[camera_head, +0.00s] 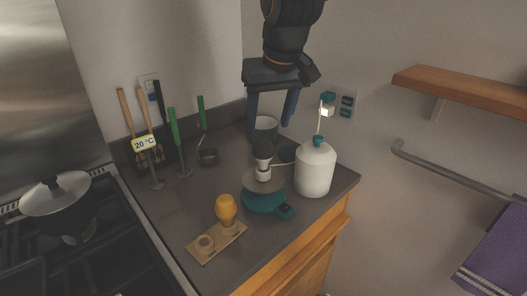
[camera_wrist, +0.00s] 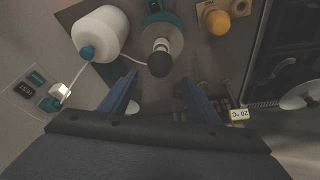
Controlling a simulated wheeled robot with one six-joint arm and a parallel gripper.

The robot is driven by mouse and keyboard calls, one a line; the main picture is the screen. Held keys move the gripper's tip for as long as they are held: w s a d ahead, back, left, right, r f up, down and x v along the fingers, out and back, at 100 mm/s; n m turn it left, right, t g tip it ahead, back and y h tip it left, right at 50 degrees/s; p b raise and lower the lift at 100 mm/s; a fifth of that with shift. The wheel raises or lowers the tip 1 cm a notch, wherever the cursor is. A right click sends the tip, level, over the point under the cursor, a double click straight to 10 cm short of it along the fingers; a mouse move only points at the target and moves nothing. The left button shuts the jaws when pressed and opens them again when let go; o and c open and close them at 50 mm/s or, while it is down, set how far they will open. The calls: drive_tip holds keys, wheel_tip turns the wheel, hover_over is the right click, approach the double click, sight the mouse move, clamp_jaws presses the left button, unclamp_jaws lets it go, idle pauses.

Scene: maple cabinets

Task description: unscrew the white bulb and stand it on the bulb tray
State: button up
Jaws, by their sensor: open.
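The bulb (camera_head: 263,152) stands upright in the lamp, with a globe that looks dark grey rather than white above a pale collar. It also shows in the wrist view (camera_wrist: 160,65). The lamp (camera_head: 262,201) has a round teal base with a grey disc on top. My gripper (camera_head: 270,123) is open and empty above and behind the bulb; in the wrist view the bulb appears close to the line between the blue fingertips (camera_wrist: 159,77). The wooden bulb tray (camera_head: 195,253) lies at the front left, with an amber bulb (camera_head: 226,209) at one end and an empty ring (camera_head: 205,243) at the other.
Utensils (camera_head: 173,140) stand at the back left, and a pot (camera_head: 57,193) sits on the stove. A cable runs to a wall plug (camera_head: 328,105).

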sight(266, 143)
drive_tip(key=b+x, duration=0.6)
drive_tip(key=x, duration=0.3)
drive_tip(key=c, duration=0.9)
drive_tip(key=shift+w+d+n+g+y+b, duration=0.1)
drive_tip(key=shift+n+g+y+b, duration=0.35)
drive_tip(key=shift+n, duration=1.05)
drive_tip(key=shift+n+g+y+b, duration=0.3)
drive_tip(key=shift+n+b, duration=0.4)
drive_tip(key=shift+n, duration=0.8)
